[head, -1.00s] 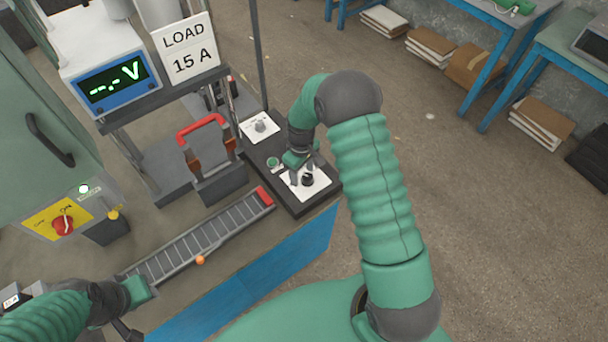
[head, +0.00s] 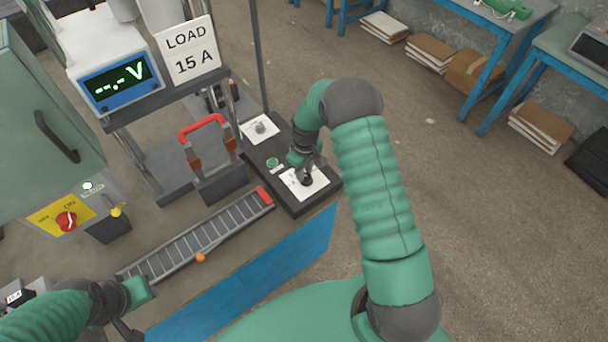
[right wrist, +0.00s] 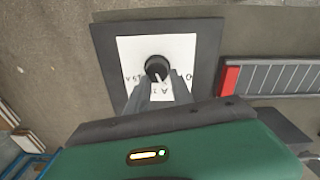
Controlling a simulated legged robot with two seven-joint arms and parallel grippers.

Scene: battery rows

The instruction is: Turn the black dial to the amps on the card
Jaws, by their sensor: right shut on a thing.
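The card (head: 189,50) reads "LOAD 15 A" and stands at the upper left in the head view. The black dial (head: 306,180) sits on a white scale plate (head: 318,186) on a dark panel. In the right wrist view the dial (right wrist: 157,68) shows a pale pointer line toward the bottom of the picture, and the plate's markings are partly hidden by the fingers. My right gripper (right wrist: 160,84) is shut on the dial. My left gripper (head: 140,292) is at the lower left, away from the dial; its jaws are not clear.
A grey knob (head: 260,127) on a second white plate is farther back on the panel. A red-handled switch (head: 203,128) stands left of it. A slotted strip (head: 205,236) runs in front. The voltmeter display (head: 118,82) shows dashes. A red rotary switch (head: 67,221) is at left.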

